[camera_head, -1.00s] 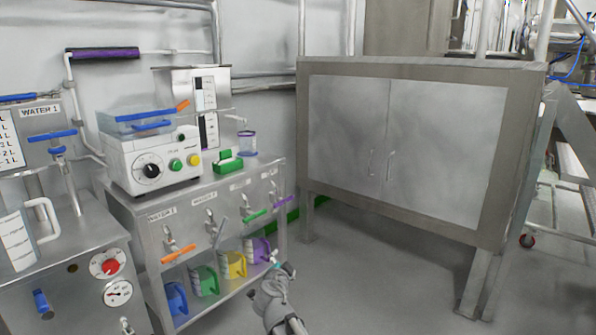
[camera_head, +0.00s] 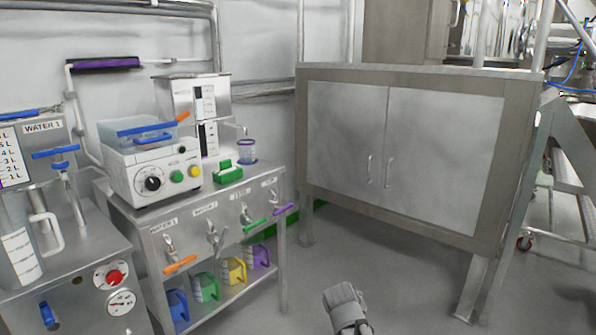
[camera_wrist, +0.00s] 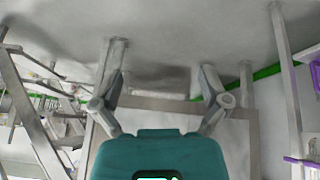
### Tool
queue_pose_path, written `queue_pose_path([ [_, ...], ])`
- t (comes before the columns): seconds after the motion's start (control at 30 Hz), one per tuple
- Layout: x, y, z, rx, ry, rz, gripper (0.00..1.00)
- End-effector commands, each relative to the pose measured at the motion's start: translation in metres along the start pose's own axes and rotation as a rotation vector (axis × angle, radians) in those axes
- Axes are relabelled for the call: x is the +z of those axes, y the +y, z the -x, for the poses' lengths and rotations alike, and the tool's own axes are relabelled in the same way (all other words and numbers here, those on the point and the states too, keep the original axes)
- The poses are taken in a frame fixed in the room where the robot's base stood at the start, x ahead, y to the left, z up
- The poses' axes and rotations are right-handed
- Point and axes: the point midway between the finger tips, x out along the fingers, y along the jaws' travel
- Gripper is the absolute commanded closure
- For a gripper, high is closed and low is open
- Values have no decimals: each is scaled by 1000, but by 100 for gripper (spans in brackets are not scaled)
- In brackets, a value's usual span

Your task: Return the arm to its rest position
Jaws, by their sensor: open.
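My arm shows at the bottom of the head view, right of the steel bench, over the grey floor; its fingers are not visible there. In the wrist view my gripper (camera_wrist: 160,95) has its two fingers spread wide apart, with nothing between them. The teal gripper body (camera_wrist: 160,155) fills the bottom of that view. The fingers touch nothing that I can see.
A steel bench (camera_head: 215,223) at the left has several taps and coloured jugs on its lower shelf. A white device (camera_head: 152,172) stands on top. A steel cabinet (camera_head: 440,160) with two shut doors stands at the right. The floor (camera_head: 375,265) between them is clear.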

Motion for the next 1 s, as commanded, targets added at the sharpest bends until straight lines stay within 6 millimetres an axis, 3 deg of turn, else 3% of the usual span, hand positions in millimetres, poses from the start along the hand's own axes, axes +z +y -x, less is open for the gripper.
queue_pose_path([
  [0.2,30,30,8,-51,-212,192,5],
  [0.67,66,55,28,-227,-438,457,5],
  [1.0,50,58,59,-231,-441,464,5],
])
